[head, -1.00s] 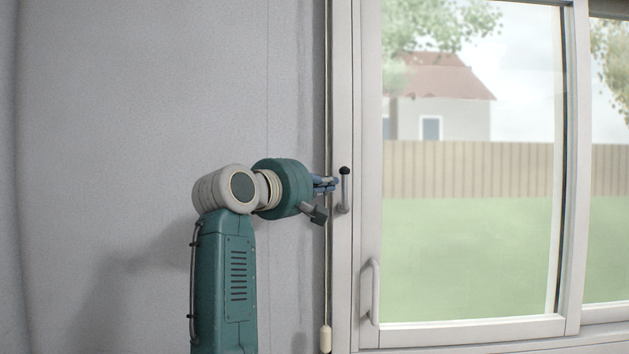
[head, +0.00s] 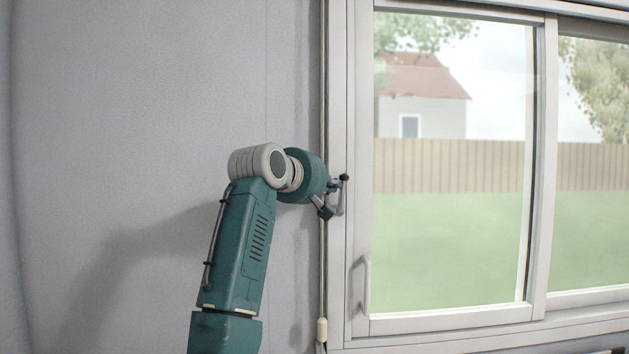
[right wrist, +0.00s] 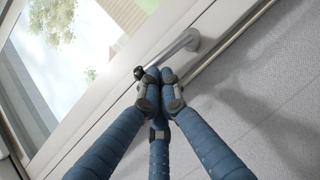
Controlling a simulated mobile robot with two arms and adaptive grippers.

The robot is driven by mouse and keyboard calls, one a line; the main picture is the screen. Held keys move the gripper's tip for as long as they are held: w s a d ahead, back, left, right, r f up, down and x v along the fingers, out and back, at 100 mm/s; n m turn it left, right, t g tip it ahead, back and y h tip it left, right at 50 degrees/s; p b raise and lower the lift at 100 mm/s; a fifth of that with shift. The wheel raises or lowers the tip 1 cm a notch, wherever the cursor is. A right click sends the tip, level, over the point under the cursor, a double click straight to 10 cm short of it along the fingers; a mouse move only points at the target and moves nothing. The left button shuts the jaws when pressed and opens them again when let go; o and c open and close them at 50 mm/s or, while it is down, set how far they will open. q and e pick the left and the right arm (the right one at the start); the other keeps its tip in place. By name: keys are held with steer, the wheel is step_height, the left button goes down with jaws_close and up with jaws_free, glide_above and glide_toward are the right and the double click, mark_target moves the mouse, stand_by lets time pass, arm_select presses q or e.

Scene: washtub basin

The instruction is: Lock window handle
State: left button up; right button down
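The window handle (head: 340,198) is a grey lever with a black knob on its upper end, on the left frame of the window. In the head view it stands close to upright, knob up. My right gripper (head: 336,186) is at the handle's left side, just below the knob. In the right wrist view the blue fingers of my right gripper (right wrist: 160,77) are drawn together, tips right beside the handle (right wrist: 178,46) near its black knob. They look shut against its side, not around it; whether they touch is unclear. My left gripper is out of view.
A fixed pull handle (head: 363,285) is lower on the window frame. A cord with a pale end piece (head: 322,330) hangs left of the frame. The grey wall (head: 130,120) on the left is bare.

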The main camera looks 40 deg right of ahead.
steer(key=shift+s+d+r+m+y+p, duration=0.1)
steer(key=shift+s+d+m+y+p, duration=0.3)
steer(key=shift+d+m+y+p, duration=0.25)
steer(key=shift+s+d+r+m+y+p, duration=0.1)
steer(key=shift+s+d+m+y+p, duration=0.45)
steer(key=shift+m, duration=0.3)
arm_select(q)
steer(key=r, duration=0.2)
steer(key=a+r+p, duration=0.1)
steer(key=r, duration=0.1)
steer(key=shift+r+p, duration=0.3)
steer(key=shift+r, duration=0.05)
arm_select(e)
steer(key=s+d+m+t+y, duration=0.1)
steer(key=d+f+m+t+y, duration=0.1)
steer(key=m+y, duration=0.1)
steer(key=s+d+f+m+t+y, duration=0.1)
steer(key=shift+s+d+f+m+y, duration=0.25)
steer(key=shift+s+d+m+y, duration=0.05)
steer(key=shift+s+y, duration=0.1)
steer(key=shift+w, duration=0.1)
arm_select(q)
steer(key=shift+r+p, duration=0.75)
arm_select(e)
steer(key=shift+r, duration=0.8)
